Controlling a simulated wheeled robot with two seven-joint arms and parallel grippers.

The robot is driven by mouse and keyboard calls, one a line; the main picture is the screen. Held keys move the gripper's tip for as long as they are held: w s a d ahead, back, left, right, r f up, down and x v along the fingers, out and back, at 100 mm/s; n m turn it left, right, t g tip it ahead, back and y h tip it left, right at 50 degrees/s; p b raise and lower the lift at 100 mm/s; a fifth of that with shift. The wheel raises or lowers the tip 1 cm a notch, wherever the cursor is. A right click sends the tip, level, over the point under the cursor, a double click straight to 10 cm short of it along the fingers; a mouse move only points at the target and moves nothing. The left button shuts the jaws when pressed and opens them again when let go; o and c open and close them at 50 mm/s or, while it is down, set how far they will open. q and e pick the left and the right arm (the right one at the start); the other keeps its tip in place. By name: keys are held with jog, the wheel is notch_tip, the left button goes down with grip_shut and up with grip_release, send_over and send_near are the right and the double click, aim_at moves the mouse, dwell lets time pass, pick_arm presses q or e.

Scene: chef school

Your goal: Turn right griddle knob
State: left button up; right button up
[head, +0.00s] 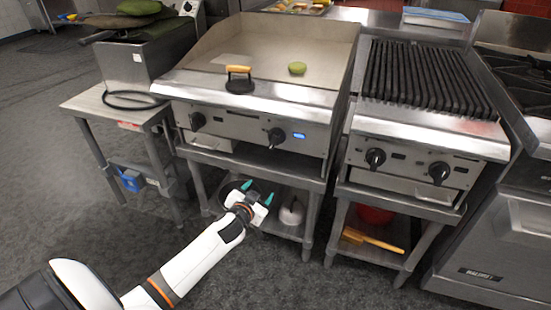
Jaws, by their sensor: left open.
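The griddle (258,112) stands in the middle of the head view, with two black knobs on its front panel. Its right knob (277,137) is beside a small lit blue display (299,135). Its left knob (198,121) is farther left on the panel. My left gripper (258,190) is open, with teal fingertips, and appears below the right knob, in front of the griddle stand. It is apart from the knob and holds nothing. My right gripper is not in view.
A charbroiler (425,120) with two knobs stands to the right. A press with a wooden handle (239,80) and a green round item (297,68) are on the griddle. A side table (85,101) holds a metal appliance at left. The front floor is clear.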

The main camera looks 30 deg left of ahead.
aim_at(274, 141)
pick_arm(q)
notch_tip(274, 141, up, 11)
jog(key=w+t+b, duration=0.2)
jog(key=t+b, duration=0.1)
jog(key=shift+y, duration=0.3)
jog(key=x, duration=0.7)
jog(key=shift+d+r+b, duration=0.1)
jog(key=shift+r+b, duration=0.1)
jog(key=shift+b, duration=0.1)
jog(key=shift+b+x, duration=0.35)
jog(key=shift+x, duration=1.9)
jog(key=shift+d, duration=0.1)
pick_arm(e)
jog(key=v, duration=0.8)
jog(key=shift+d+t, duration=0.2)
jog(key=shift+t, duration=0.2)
pick_arm(q)
jog(key=c, duration=0.7)
jog(key=shift+o, duration=0.2)
